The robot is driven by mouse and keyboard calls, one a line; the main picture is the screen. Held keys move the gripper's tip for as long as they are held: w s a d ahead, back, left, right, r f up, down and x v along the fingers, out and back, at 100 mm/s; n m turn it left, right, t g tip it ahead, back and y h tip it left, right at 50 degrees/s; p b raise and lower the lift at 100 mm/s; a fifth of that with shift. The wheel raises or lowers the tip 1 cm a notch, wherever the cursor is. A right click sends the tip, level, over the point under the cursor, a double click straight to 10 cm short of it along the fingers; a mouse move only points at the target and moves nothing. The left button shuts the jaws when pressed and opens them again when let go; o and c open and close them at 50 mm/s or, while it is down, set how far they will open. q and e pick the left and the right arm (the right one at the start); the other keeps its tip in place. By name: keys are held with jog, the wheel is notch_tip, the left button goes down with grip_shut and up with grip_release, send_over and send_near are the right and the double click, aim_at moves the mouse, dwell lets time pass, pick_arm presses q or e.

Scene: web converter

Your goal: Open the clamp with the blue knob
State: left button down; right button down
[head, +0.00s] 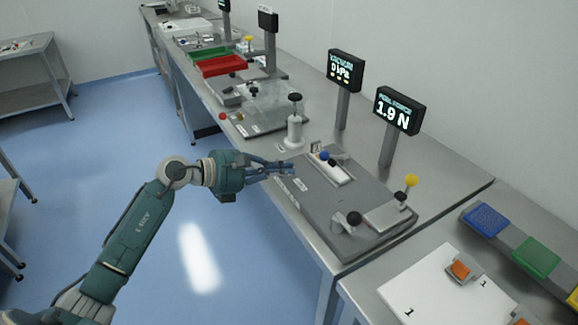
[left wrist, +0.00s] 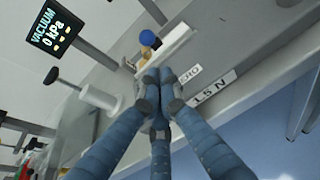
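The clamp (head: 337,171) is a pale, narrow block on a grey plate, with a blue knob (head: 323,156) at its far end and a small dark knob beside it. In the left wrist view the blue knob (left wrist: 147,38) shows beyond my fingertips, next to the pale block (left wrist: 170,45). My left gripper (head: 289,168) is over the plate's left edge, left of the clamp and apart from the blue knob. In the left wrist view its blue fingers (left wrist: 160,76) come together at the tips, with nothing seen between them. My right gripper is not in view.
A white post with a black knob (head: 295,118) stands just behind my left gripper. The plate's front left is clear.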

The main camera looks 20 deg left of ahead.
aim_at(309, 176)
pick_arm(q)
jog(key=p+x, duration=0.1)
jog(key=x, duration=0.6)
jog(key=shift+w+d+r+p, duration=0.1)
jog(key=shift+p, duration=0.25)
jog(key=shift+w+d+f, duration=0.25)
